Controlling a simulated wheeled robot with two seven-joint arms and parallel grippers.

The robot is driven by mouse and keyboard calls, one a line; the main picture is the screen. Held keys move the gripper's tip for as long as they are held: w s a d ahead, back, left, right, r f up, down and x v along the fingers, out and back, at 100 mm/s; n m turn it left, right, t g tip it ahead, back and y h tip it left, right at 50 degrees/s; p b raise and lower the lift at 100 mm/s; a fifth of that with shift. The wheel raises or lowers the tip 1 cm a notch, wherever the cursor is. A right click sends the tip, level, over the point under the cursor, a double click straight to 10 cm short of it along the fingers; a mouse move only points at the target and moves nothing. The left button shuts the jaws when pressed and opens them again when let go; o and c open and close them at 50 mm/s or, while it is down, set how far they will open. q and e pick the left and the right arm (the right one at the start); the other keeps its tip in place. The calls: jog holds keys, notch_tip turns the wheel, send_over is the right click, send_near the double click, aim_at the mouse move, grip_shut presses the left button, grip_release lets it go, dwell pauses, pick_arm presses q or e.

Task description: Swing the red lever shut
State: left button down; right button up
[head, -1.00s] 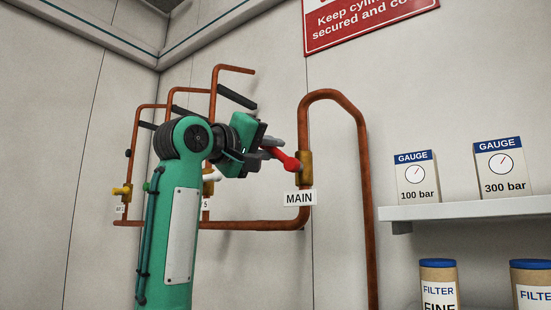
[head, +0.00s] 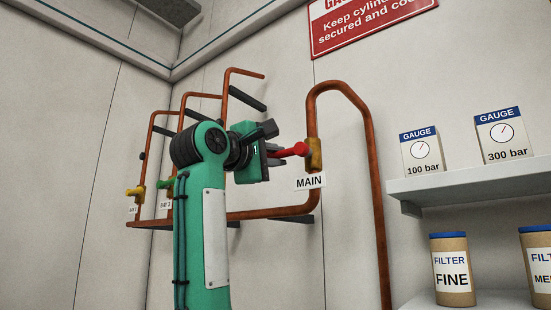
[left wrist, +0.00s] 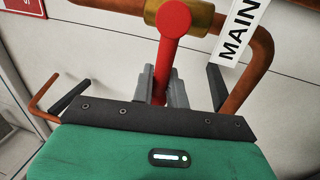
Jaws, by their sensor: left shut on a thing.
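The red lever (head: 293,151) sits on the brass valve body (head: 314,154) of the copper pipe, above the MAIN label (head: 310,181). From the valve the lever points left and slightly down in the head view. My left gripper (head: 275,153) is shut on the lever's free end. In the left wrist view, the red lever (left wrist: 169,40) runs down between the two grey fingers of my left gripper (left wrist: 164,88); its round red hub is in front of the brass valve (left wrist: 203,16). The lever's tip is hidden by the gripper. My right gripper is not in view.
Copper pipes (head: 379,215) run along the wall. Smaller yellow (head: 134,191) and green (head: 165,184) valve handles are at left. A shelf (head: 470,182) with gauge boxes (head: 422,151) and filter cans (head: 452,270) below stands at right. A red sign (head: 372,22) hangs above.

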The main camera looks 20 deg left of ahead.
pick_arm(q)
jog(key=shift+f, duration=0.1)
dwell(0.4)
jog(key=c, duration=1.5)
grip_release()
jog(key=shift+o, duration=0.2)
jog(key=shift+s+a+f, duration=0.1)
jog(key=shift+s, duration=0.15)
jog(key=b+v, duration=0.5)
jog(key=v, duration=0.8)
jog(key=shift+b, duration=0.4)
